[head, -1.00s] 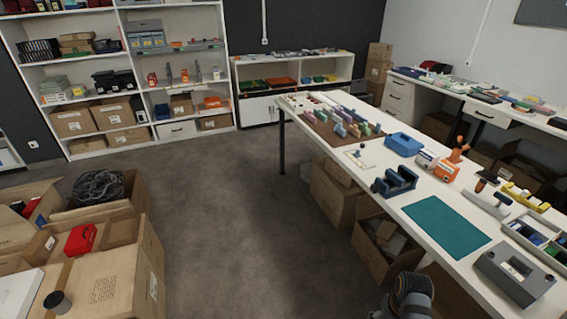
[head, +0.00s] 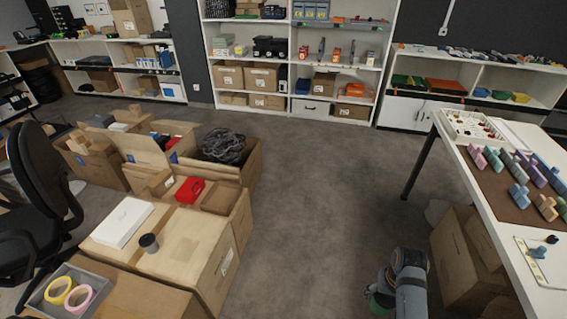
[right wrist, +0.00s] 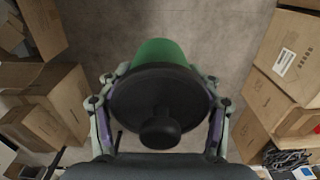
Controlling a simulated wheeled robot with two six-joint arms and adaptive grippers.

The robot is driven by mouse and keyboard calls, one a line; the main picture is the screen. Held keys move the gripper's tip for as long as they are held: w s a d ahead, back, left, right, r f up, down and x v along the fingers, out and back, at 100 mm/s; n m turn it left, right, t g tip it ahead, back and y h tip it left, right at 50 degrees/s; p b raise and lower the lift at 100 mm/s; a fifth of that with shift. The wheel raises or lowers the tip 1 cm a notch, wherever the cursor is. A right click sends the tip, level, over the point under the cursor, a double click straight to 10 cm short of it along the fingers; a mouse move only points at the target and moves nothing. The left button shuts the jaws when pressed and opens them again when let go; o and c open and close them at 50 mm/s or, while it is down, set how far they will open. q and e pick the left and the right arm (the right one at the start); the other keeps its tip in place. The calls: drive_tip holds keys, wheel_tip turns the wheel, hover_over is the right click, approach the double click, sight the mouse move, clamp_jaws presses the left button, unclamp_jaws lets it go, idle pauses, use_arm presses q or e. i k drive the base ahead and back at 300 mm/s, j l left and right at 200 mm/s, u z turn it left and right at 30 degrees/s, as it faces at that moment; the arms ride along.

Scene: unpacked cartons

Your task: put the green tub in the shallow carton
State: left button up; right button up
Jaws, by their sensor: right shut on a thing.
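The green tub (right wrist: 160,52) has a black lid with a round knob. In the right wrist view my right gripper (right wrist: 160,82) is shut on it, one finger on each side. In the head view only a sliver of the tub's green (head: 372,298) shows beside my right arm at the bottom, over the floor; the fingers are mostly hidden there. My left gripper is not in view.
A dark cup (head: 149,243) and a white box (head: 123,222) stand on the cartons nearer me. A carton (head: 231,146) behind holds dark coiled material. A white table (head: 480,215) is at right; open floor lies between.

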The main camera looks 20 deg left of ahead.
sight(223, 200)
drive_tip(key=i+u, duration=0.3)
drive_tip(key=u, duration=0.15)
drive_tip(key=i+l+u, duration=0.1)
drive_tip(key=i+u, duration=0.2)
drive_tip(key=u, duration=0.15)
drive_tip(key=i+l+u, duration=0.2)
drive_tip(key=u, duration=0.25)
drive_tip(key=i+l+u, duration=0.3)
drive_tip(key=u, duration=0.15)
drive_tip(key=i+l+u, duration=0.2)
drive_tip(key=u, duration=0.15)
drive_tip(key=i+l+u, duration=0.2)
drive_tip(key=u, duration=0.2)
drive_tip(key=i+l+u, duration=0.15)
drive_tip(key=l+u, duration=0.2)
